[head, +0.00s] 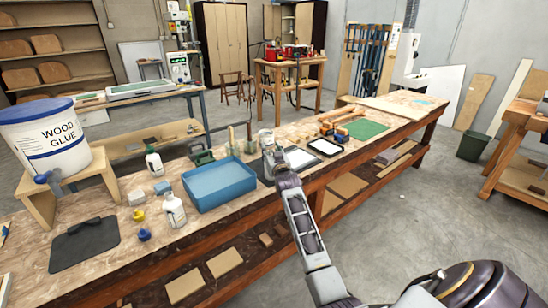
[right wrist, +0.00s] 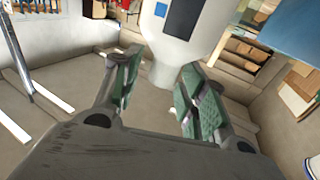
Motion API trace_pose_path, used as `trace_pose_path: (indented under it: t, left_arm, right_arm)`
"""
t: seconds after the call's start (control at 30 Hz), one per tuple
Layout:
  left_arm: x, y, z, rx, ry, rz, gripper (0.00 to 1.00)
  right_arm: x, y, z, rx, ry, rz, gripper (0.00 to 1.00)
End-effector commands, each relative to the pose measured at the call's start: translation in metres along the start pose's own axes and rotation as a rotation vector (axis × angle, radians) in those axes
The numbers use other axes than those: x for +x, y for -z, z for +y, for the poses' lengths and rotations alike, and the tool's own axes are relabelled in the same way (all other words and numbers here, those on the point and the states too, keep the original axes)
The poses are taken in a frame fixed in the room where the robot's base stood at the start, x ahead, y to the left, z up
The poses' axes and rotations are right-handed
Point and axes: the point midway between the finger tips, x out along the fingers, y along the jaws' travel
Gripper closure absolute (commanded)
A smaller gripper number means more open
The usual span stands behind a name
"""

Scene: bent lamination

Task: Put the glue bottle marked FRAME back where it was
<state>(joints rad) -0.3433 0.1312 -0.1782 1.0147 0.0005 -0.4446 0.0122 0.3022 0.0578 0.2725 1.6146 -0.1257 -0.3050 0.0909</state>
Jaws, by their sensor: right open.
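A white glue bottle (head: 174,212) with a pale label stands upright at the bench's front edge. A second white bottle (head: 153,162) stands behind it, left of the blue tray. Their lettering is too small to read, so I cannot tell which is marked FRAME. My right gripper (head: 268,150) is at the bench just right of the tray. The right wrist view shows this gripper (right wrist: 160,76) with its green-padded fingers apart. A white bottle-like body (right wrist: 182,40) with a dark blue patch shows beyond and between the fingertips; contact is unclear. My left gripper is out of view.
The blue tray (head: 218,184) fills the bench middle. A WOOD GLUE bucket (head: 45,135) sits on a wooden stand at left. A dark mat (head: 85,246) lies front left. Dark-framed flat items (head: 325,147) and a green mat (head: 362,129) lie right of my gripper.

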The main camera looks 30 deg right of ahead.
Motion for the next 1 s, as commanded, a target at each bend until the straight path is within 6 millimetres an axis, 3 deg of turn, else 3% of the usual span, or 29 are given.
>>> trace_pose_path:
  t: [0.37,1.0]
  left_arm:
    - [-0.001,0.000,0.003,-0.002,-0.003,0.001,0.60]
    - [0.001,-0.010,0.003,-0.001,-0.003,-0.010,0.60]
  right_arm:
    - [-0.020,0.001,0.000,0.000,0.000,-0.001,0.58]
    - [-0.080,0.001,0.000,0.000,0.000,0.000,0.58]
